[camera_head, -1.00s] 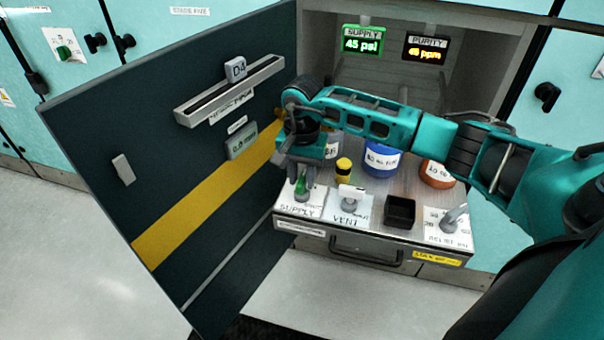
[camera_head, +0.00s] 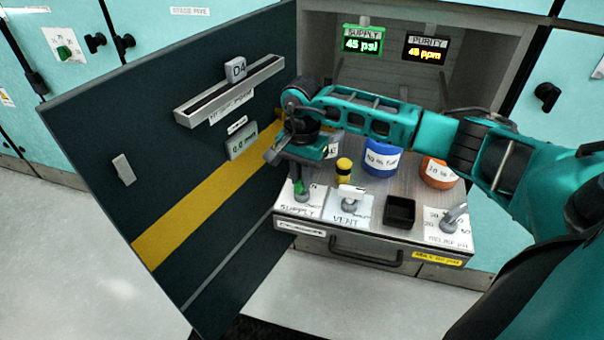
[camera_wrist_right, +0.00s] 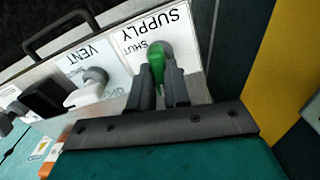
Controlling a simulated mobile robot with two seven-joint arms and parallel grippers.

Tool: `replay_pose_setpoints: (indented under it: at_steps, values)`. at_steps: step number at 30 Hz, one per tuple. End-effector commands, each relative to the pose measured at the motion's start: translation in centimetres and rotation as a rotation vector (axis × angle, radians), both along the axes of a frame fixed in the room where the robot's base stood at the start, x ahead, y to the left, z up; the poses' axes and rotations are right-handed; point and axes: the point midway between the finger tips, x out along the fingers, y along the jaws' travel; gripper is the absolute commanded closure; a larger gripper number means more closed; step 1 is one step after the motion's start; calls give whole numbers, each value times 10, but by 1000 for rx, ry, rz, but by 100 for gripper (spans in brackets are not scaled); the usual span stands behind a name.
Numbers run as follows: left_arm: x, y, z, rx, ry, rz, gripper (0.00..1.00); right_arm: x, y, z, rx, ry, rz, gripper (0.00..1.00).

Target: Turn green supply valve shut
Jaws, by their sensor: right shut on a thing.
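The green supply valve handle (camera_head: 299,188) stands on the white SUPPLY plate (camera_head: 290,210) at the drawer's left end. In the right wrist view the green handle (camera_wrist_right: 156,60) sits between the fingers of my right gripper (camera_wrist_right: 160,88), which is shut on it. The plate's word SHUT shows beside the handle in that view. In the head view my right gripper (camera_head: 298,178) reaches down onto the handle from above. The supply display (camera_head: 362,39) reads 45 psi in green. My left gripper is not in view.
The white vent valve (camera_head: 350,197) is just right of the supply valve. A black cup (camera_head: 400,211), a relief valve (camera_head: 452,216), a yellow-capped piece (camera_head: 343,170), a blue container (camera_head: 382,158) and an orange one (camera_head: 438,172) share the drawer. The open dark door (camera_head: 130,150) stands close at left.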

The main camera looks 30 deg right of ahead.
Motion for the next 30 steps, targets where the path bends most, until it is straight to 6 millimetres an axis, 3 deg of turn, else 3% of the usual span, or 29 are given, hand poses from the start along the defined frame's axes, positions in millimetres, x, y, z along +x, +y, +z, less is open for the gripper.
replay_pose_setpoints:
  at_steps: [16, 30]
  values:
    - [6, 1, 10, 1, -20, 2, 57, 0, -1, 1, -1, -1, -511, 100]
    - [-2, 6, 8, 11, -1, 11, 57, 1, 0, 2, 0, -1, -956, 100]
